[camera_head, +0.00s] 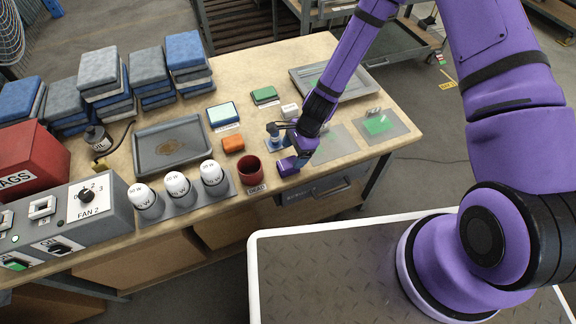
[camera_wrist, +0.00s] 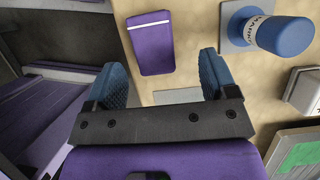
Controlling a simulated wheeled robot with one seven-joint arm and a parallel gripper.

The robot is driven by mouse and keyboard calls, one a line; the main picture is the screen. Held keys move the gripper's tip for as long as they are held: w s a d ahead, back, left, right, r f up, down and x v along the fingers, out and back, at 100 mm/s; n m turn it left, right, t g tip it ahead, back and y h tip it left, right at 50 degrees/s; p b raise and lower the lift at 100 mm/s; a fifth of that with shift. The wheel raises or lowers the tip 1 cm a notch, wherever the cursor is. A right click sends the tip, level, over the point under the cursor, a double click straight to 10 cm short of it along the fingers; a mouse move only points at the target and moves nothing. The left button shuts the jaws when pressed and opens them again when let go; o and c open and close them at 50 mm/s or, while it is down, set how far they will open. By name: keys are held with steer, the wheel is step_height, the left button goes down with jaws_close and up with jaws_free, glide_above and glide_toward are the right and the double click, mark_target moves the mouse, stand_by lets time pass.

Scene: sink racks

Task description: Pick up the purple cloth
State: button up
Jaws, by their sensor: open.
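The purple cloth (camera_wrist: 151,43) is a flat purple rectangle with a white stripe near one end. It lies on the tabletop, ahead of my gripper (camera_wrist: 162,78) in the wrist view. My blue fingertips are spread apart with nothing between them, and the cloth lies beyond the gap, roughly in line with it. In the head view the cloth (camera_head: 289,166) shows as a small purple patch near the table's front edge, beside the red cup, just below my purple hand. The fingertips are hard to make out there.
A blue cylinder (camera_wrist: 285,34) stands on a pad to the cloth's right in the wrist view. The red cup (camera_head: 252,170) and an orange block (camera_head: 233,144) are close by on the left. A grey tray (camera_head: 174,145) lies farther left. Green-marked mats (camera_head: 378,125) lie to the right.

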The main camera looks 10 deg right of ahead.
mark_target(288, 163)
steer(key=shift+s+x, duration=0.2)
steer(key=shift+x, duration=1.1)
steer(key=shift+s+x, duration=0.2)
steer(key=shift+x, duration=1.1)
steer(key=c, duration=1.1)
steer(key=shift+o, duration=0.2)
steer(key=shift+r, duration=0.15)
steer(key=shift+d+r, duration=0.1)
steer(key=shift+r, duration=0.65)
steer(key=shift+w+r, duration=0.1)
steer(key=shift+r, duration=0.8)
steer(key=s+d, duration=0.2)
steer(key=d, duration=0.5)
steer(key=s+d+r, duration=0.1)
steer(key=s+d, duration=0.2)
steer(key=d, duration=0.5)
steer(key=shift+s+r, duration=0.25)
steer(key=shift+s, duration=0.05)
